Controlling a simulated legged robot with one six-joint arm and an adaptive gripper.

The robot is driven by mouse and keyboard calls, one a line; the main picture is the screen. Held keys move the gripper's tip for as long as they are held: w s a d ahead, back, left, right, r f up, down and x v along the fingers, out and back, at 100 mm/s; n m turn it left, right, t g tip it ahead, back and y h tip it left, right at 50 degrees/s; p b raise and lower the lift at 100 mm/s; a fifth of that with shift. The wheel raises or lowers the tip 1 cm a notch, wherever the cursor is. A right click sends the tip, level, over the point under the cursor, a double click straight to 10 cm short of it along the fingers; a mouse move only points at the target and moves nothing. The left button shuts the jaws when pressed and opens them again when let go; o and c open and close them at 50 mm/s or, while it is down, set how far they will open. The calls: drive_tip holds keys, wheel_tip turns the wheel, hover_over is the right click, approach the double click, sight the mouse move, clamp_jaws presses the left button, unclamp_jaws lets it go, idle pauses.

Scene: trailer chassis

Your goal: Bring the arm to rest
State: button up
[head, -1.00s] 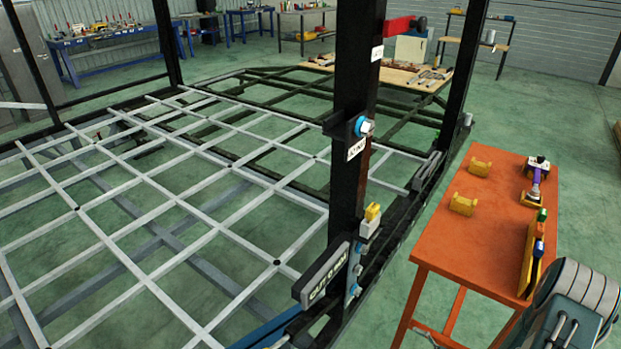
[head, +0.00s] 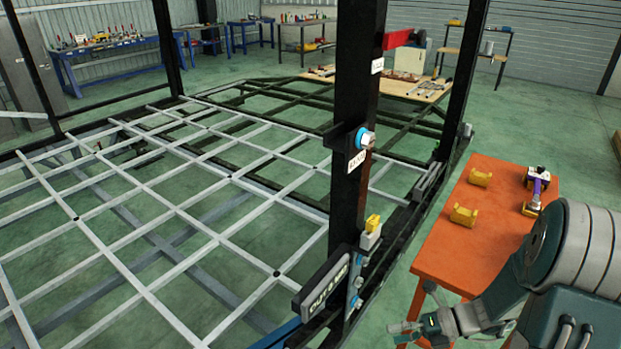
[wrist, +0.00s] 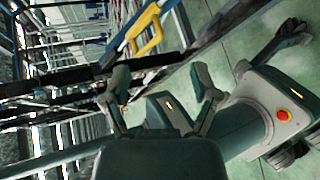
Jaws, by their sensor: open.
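My arm's large grey-green links show at the lower right of the head view, with my gripper (head: 403,332) low beside the front of the orange table (head: 440,255). In the wrist view my gripper (wrist: 160,95) has its two fingers spread apart, with nothing seen between them. My own body, with a red and yellow button, shows behind and to the right of the fingers there. The fingertips are small in the head view.
The black trailer post (head: 352,150) and grey grid frame (head: 150,215) fill the left and middle. Yellow brackets (head: 464,215) and a purple-handled tool (head: 538,178) lie on the table. Green floor is open behind it at right.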

drive_tip(key=s+a+r+n+t+h, duration=0.1)
drive_tip(key=s+r+n+h, duration=0.5)
drive_tip(key=n, duration=1.1)
drive_tip(key=s+a+r+n+t+h, duration=0.1)
drive_tip(key=s+r+n+t+h, duration=0.2)
drive_tip(key=r+n, duration=1.1)
drive_tip(key=s+n+h, duration=0.3)
drive_tip(key=n+h, duration=0.1)
drive_tip(key=shift+a+r+t, duration=0.4)
